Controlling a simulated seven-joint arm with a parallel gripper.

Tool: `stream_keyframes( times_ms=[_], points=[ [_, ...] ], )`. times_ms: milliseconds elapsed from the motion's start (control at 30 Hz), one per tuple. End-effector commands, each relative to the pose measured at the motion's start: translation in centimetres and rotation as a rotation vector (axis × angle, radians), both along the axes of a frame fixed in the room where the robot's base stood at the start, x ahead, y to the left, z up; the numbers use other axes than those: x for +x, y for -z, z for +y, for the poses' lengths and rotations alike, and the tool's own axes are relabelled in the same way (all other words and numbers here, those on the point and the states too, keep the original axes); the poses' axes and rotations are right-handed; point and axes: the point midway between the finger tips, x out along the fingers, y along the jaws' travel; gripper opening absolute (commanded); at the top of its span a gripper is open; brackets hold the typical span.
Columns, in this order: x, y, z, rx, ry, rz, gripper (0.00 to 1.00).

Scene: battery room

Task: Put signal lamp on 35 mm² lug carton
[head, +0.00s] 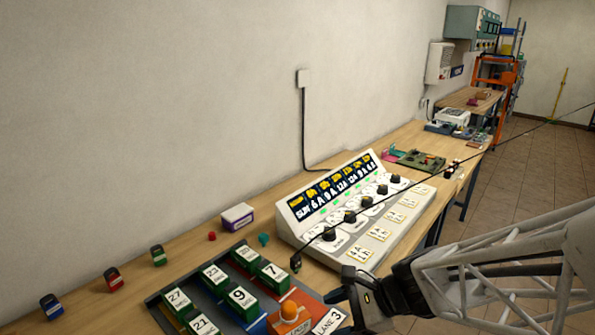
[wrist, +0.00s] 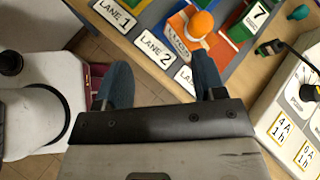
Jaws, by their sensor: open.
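The signal lamp, an orange dome (head: 290,312), stands upright near the bottom of the head view. It shows at the top of the wrist view (wrist: 201,23). Under it is an orange box with a dark label reading LUGS (wrist: 178,42), apparently the lug carton; its size marking is not legible. The lamp looks to rest on it, though the contact is hard to see. My gripper (head: 347,294) is open and empty, to the right of the lamp. In the wrist view the jaws (wrist: 158,76) are apart, the right finger close below the lamp and carton.
A tray of coloured lanes (head: 178,318) holds several green numbered blocks. A sloped console (head: 345,205) with knobs stands to its right. A white and purple box (head: 237,217) stands behind the tray. Small coloured items (head: 113,279) line the wall side. A thin black cable (head: 430,177) crosses above the console.

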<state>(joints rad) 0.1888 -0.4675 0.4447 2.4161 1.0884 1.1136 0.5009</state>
Motion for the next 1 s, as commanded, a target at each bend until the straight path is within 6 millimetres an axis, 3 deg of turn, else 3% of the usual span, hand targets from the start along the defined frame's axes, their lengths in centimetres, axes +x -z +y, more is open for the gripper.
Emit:
stream_keyframes(
  times_ms=[267, 500, 800, 1000],
  points=[
    [-3.7, -2.8, -1.2, -0.341, -0.397, -0.248, 0.64],
    [-5.9, -5.6, -3.7, -0.639, -0.743, -0.447, 0.64],
    [-7.1, -9.6, -6.8, -0.949, -1.089, -0.621, 0.64],
    [-7.3, -10.6, -7.6, -1.026, -1.174, -0.655, 0.64]
  ],
)
